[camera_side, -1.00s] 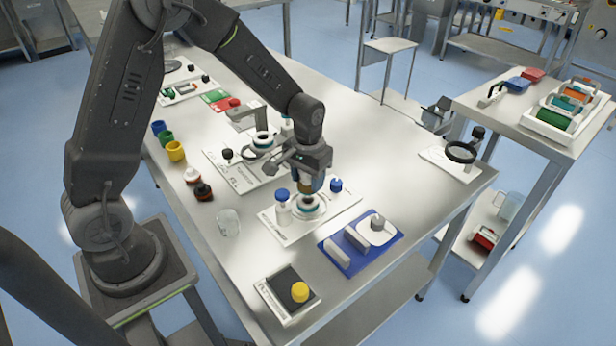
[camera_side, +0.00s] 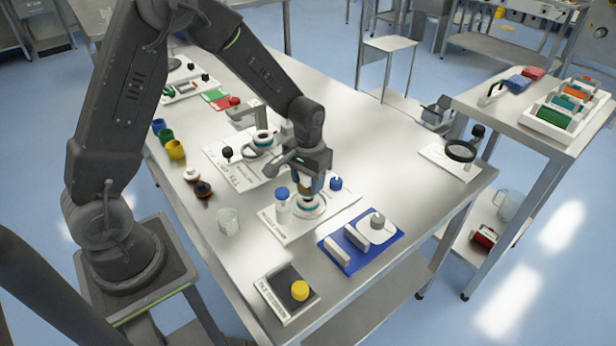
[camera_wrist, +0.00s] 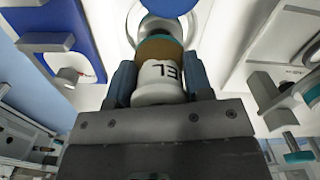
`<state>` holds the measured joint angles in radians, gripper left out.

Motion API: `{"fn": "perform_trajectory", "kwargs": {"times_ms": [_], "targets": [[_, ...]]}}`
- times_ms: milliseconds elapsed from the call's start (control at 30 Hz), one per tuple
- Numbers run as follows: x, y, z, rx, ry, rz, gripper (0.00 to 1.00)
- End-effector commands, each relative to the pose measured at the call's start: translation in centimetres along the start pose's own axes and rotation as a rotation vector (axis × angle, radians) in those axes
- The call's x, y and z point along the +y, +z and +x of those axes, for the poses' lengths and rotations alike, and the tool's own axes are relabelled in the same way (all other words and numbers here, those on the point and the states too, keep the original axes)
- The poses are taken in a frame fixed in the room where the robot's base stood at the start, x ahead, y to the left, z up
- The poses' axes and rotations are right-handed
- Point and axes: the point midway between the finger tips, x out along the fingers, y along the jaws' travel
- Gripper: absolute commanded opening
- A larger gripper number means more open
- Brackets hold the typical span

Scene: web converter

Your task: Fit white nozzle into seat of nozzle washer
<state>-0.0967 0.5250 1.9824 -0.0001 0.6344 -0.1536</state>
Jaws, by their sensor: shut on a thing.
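My gripper (camera_wrist: 157,85) is shut on the white nozzle (camera_wrist: 158,78), which has dark lettering and a brown-gold band towards its far end. In the side view my gripper (camera_side: 311,178) points down over the nozzle washer (camera_side: 305,208), a round white piece with a teal ring on a white plate (camera_side: 283,232). The nozzle's lower end is close above or at the washer's middle; I cannot tell whether it touches or is inside the seat. In the wrist view, part of the washer's teal ring (camera_wrist: 165,27) shows beyond the nozzle, and the seat is hidden.
A blue-capped white bottle (camera_side: 283,201) stands just left of the washer, and a blue knob (camera_side: 336,184) is at right. A blue tray (camera_side: 344,262) with white pieces lies in front. A clear beaker (camera_side: 228,222) stands at left.

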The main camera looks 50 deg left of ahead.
Motion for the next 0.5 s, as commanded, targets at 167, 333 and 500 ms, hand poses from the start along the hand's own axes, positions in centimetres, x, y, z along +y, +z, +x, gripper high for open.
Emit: {"fn": "perform_trajectory", "kwargs": {"times_ms": [167, 333, 500], "targets": [[0.0, 0.0, 0.37, 0.0, 0.0, 0.0, 0.11], [0.0, 0.0, 0.69, 0.0, 0.0, 0.0, 0.11], [0.0, 0.01, 1.0, 0.0, 0.0, 0.0, 0.11]]}}
